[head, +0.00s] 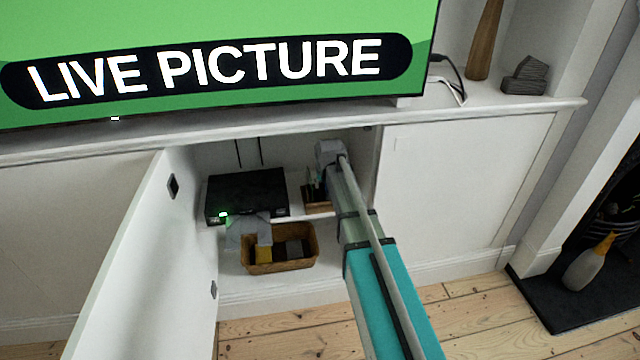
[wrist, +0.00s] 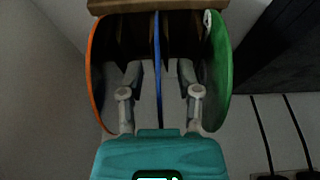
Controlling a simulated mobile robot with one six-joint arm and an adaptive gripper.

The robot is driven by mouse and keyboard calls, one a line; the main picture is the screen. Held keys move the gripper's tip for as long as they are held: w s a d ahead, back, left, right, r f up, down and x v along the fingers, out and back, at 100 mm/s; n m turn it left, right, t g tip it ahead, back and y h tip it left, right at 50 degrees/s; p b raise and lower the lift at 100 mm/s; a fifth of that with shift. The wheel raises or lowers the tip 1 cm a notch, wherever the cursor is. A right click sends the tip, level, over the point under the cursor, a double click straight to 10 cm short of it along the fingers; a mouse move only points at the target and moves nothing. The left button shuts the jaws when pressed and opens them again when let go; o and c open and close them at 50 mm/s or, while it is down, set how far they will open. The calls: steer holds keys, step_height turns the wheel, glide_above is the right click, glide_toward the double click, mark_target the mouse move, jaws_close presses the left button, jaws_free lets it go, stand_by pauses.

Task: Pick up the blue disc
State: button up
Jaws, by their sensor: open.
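The blue disc (wrist: 158,60) stands edge-on in the middle of the wrist view, in a wooden holder (wrist: 150,5). An orange disc (wrist: 93,70) stands to its left and a green disc (wrist: 221,70) to its right. My gripper (wrist: 160,78) is open, with one finger on each side of the blue disc and a visible gap on both sides. In the head view my arm reaches into the open cabinet, where the wooden holder (head: 317,208) shows small on the shelf. The blue disc cannot be made out there.
A black box (head: 247,195) with a green light sits left of the holder. A wicker basket (head: 279,262) stands on the lower level. The open cabinet door (head: 140,265) is at the left, and the cabinet's right panel (head: 455,185) is close to my arm.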

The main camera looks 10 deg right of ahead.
jaws_close()
steer(key=shift+r, duration=0.15)
stand_by(0.4)
steer(key=shift+r+p, duration=0.65)
steer(key=shift+p, duration=0.15)
steer(key=s, duration=1.8)
steer(key=shift+r, duration=0.1)
